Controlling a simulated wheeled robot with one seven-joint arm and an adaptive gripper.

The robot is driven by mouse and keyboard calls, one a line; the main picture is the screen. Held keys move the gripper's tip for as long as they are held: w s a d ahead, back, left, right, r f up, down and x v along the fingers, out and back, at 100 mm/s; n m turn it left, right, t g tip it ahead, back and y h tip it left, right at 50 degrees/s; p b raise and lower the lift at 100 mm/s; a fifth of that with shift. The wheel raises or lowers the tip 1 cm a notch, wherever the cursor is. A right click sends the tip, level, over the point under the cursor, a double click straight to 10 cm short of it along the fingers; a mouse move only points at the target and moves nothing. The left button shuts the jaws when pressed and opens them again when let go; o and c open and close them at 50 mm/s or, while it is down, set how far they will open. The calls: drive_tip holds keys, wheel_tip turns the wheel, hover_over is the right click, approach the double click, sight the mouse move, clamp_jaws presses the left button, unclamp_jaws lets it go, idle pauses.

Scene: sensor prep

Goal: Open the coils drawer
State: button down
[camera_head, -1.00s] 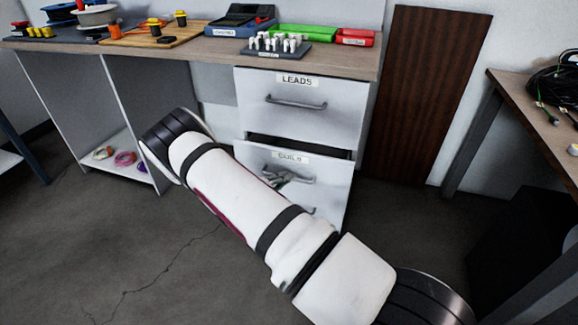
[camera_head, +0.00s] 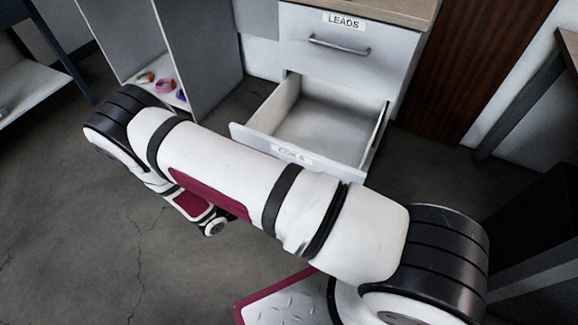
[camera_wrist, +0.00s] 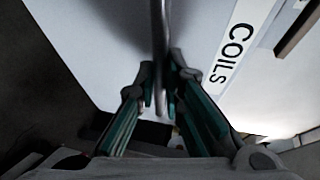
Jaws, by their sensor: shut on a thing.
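The coils drawer (camera_head: 318,133) is pulled well out in the head view, and its pale interior looks empty. The top of its white front and part of the COILS label (camera_head: 291,154) show above my arm. In the wrist view the drawer front (camera_wrist: 95,40) fills the upper part, with the COILS label (camera_wrist: 238,45) to the right. My gripper (camera_wrist: 160,88) is shut on the grey bar handle (camera_wrist: 160,35). My gripper is hidden in the head view.
The closed LEADS drawer (camera_head: 345,45) is above the coils drawer, under the worktop. An open shelf (camera_head: 160,88) with small coloured coils stands to the left. A brown panel (camera_head: 478,60) is at the right. Bare floor (camera_head: 70,230) lies at the left.

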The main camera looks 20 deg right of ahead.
drive_tip(key=shift+s+a, duration=0.15)
drive_tip(key=shift+a, duration=0.15)
drive_tip(key=c, duration=1.7)
unclamp_jaws()
drive_tip(key=v, duration=1.2)
drive_tip(key=shift+f, duration=0.1)
